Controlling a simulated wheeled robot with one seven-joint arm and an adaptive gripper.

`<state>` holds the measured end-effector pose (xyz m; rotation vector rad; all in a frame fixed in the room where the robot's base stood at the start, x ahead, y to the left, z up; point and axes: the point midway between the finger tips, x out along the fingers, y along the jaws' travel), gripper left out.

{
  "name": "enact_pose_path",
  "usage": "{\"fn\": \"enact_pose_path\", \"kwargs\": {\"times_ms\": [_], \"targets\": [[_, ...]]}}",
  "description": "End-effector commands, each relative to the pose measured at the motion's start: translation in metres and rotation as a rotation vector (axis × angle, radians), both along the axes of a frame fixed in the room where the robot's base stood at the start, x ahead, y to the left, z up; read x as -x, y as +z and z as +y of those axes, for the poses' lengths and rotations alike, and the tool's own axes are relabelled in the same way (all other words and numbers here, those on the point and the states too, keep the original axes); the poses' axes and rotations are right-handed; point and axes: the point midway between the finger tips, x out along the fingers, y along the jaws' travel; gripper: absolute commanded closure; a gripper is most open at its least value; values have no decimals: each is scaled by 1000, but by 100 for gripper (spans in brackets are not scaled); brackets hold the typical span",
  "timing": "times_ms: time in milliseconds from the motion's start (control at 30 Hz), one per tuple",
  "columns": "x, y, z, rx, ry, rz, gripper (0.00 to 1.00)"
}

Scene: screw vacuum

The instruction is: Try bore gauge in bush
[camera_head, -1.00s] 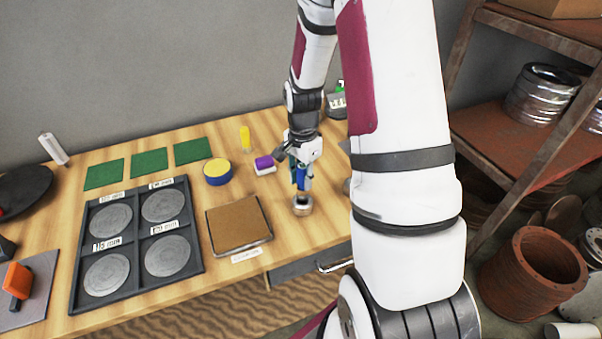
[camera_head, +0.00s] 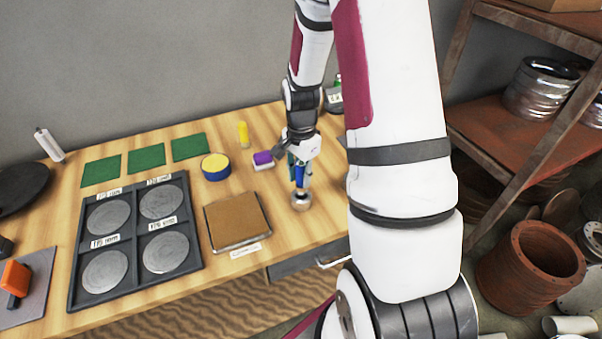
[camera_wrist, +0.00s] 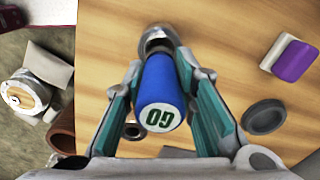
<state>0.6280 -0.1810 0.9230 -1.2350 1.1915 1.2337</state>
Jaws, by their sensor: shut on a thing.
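My gripper (camera_wrist: 155,100) is shut on a blue bore gauge handle (camera_wrist: 157,84) marked GO. The gauge points down, away from the wrist camera. In the head view the blue handle (camera_head: 299,176) is upright between the fingers, above the round metal bush (camera_head: 301,201) at the table's front. In the wrist view the bush (camera_wrist: 158,36) shows just past the gauge's far end. The handle hides part of that end, so I cannot tell whether the tip is inside the bore or just over it.
A brown pad in a tray (camera_head: 208,224) lies left of the bush. A purple-and-white block (camera_head: 263,161) and a blue-yellow round tin (camera_head: 216,167) stand behind. A dark four-pocket tray (camera_head: 76,284) is further left. A dark disc (camera_wrist: 263,116) lies near the gripper.

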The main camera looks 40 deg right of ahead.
Motion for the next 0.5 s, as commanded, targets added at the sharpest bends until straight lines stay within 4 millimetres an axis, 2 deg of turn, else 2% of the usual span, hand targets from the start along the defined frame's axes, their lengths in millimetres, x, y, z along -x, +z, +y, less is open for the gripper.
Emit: {"fn": "enact_pose_path", "kwargs": {"times_ms": [500], "targets": [[0, -7, 0, 0, 1, 0, 100]]}}
